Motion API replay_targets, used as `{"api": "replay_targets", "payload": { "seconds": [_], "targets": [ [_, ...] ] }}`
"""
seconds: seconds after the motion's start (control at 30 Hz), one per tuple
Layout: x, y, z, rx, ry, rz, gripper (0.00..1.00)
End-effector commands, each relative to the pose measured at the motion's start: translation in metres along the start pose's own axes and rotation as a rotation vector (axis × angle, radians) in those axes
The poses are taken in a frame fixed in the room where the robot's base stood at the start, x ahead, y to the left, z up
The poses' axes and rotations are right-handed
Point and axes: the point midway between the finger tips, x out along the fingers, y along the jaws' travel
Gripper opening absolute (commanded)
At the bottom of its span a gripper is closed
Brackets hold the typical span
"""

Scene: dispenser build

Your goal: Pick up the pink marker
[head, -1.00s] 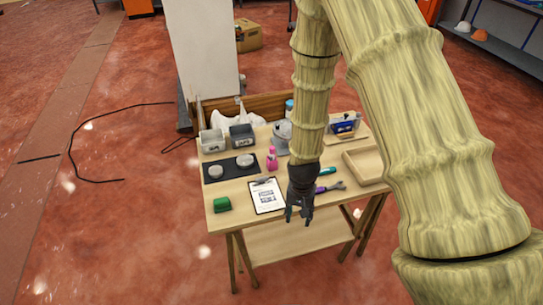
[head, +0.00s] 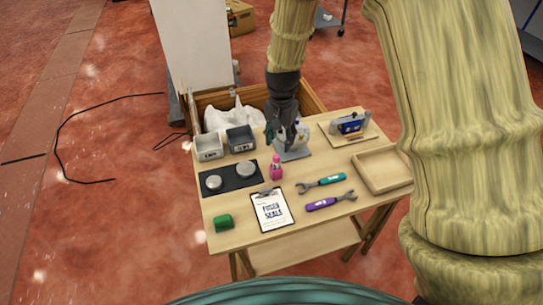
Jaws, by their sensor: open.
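The pink marker (head: 276,168) looks like a short, thick pink piece standing upright on the wooden table (head: 232,205). It is just right of the black mat and above the clipboard in the picture. My gripper (head: 284,143) is open and empty, pointing down. It appears a little above the pink marker in the picture, in front of a grey-and-white device (head: 293,150) that it partly hides. I cannot tell the exact height of the fingers over the table.
A black mat (head: 220,180) holds two round metal pieces. Two small bins (head: 208,148) stand behind it. A blue item (head: 350,126) sits on a board.

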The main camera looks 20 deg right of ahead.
Motion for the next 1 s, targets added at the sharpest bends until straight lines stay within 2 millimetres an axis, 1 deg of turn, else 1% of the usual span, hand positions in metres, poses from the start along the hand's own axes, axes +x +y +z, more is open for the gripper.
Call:
{"api": "replay_targets", "payload": {
  "seconds": [0.17,0.4,0.5,0.77,1.0],
  "targets": [
    [0.013,-0.003,0.002,-0.005,-0.003,0.003,0.44],
    [0.041,-0.006,0.004,-0.01,-0.002,0.002,0.44],
    [0.05,-0.006,0.004,-0.009,-0.002,0.002,0.44],
    [0.058,-0.006,0.004,-0.007,-0.001,0.001,0.44],
    [0.079,-0.009,0.008,-0.005,-0.002,0.002,0.44]
  ]
}}
